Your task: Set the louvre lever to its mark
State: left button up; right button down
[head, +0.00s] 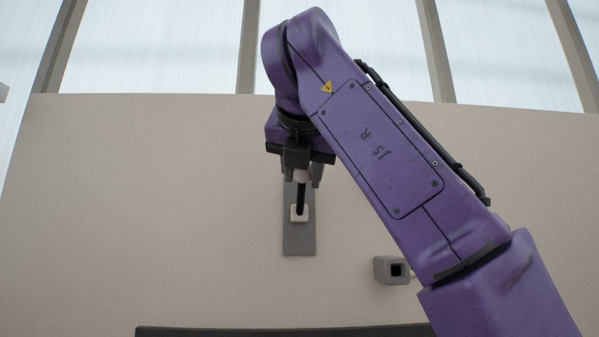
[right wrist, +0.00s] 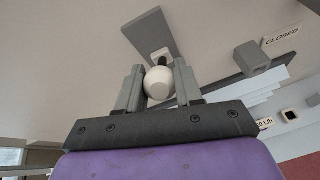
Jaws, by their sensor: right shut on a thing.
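The louvre lever is on the wall in the head view: a grey backplate (head: 298,242), a white pivot block (head: 299,214) and a black shaft (head: 301,198) pointing up. Its white ball knob (head: 302,175) is partly hidden by my right gripper (head: 302,180). In the right wrist view the white knob (right wrist: 159,83) sits between the two grey fingers of my right gripper (right wrist: 159,88), which is shut on it. The backplate (right wrist: 150,33) shows behind it. I cannot make out a mark on the plate. My left gripper is not in view.
A grey box with a dark opening (head: 390,270) is on the wall right of the lever. A dark ledge (head: 280,331) runs below. The right wrist view shows a CLOSED sign (right wrist: 281,37) and pale slats (right wrist: 245,88). The wall left of the lever is clear.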

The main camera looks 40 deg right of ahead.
dwell(0.5)
jog(key=c, duration=0.8)
grip_release()
jog(key=shift+w, duration=0.1)
jog(key=shift+o, duration=0.2)
